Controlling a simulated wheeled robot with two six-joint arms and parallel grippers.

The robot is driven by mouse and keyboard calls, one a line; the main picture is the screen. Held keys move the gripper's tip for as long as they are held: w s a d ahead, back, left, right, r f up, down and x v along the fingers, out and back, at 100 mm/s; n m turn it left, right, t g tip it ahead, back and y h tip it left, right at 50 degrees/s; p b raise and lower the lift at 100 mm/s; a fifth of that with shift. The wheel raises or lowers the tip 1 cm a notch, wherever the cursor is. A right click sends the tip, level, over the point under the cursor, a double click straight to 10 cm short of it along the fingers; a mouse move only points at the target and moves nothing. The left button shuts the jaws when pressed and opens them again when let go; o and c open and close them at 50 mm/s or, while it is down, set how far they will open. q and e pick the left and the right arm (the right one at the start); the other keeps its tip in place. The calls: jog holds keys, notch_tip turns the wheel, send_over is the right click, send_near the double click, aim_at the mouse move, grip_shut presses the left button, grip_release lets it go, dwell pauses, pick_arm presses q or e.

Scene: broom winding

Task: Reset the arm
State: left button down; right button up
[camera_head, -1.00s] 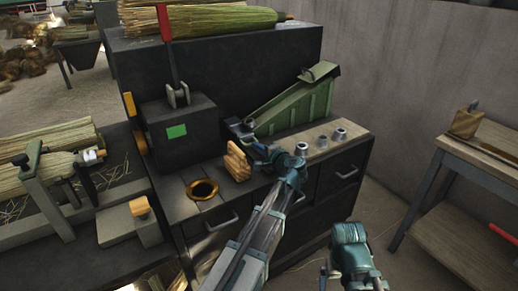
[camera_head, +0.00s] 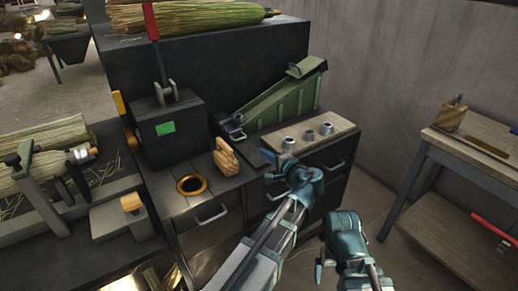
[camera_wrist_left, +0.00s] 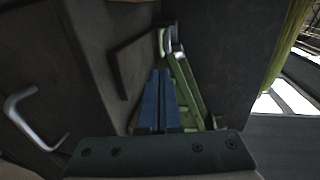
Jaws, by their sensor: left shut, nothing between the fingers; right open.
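My left gripper (camera_head: 270,158) is shut and empty. In the head view it is near the front edge of the dark workbench (camera_head: 165,208), right of the wooden handle-shaped block (camera_head: 226,157) and in front of the green sloped frame (camera_head: 285,100). In the left wrist view its blue fingers (camera_wrist_left: 159,98) lie together, with the green frame (camera_wrist_left: 185,85) beyond them. My right gripper (camera_head: 321,262) is low, in front of the bench, and mostly hidden behind its own wrist. It is open.
Metal sockets (camera_head: 308,136) stand on a board right of the left gripper. A brass ring (camera_head: 191,185) is set in the bench top. A black box (camera_head: 169,130) with a red-handled lever stands behind. A side table (camera_head: 473,151) stands at right; floor between is clear.

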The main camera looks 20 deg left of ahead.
pick_arm(q)
jog(key=shift+s+d+r, duration=0.1)
jog(key=shift+s+d, duration=0.25)
jog(key=shift+d, duration=0.05)
jog(key=s+d+r+n+g+h+p, duration=0.1)
jog(key=s+d+g+h+p, duration=0.4)
jog(key=s+p, duration=0.5)
jog(key=s+d+r+n+g+h+p, duration=0.1)
jog(key=s+d+n+g+h+p, duration=0.1)
jog(key=s+d+g+h+p, duration=0.3)
jog(key=s+d+h+p, duration=0.1)
jog(key=s+d+p, duration=0.3)
jog(key=s, duration=0.5)
jog(key=shift+d+n+p, duration=0.35)
jog(key=shift+d+n, duration=0.05)
jog(key=shift+d, duration=0.4)
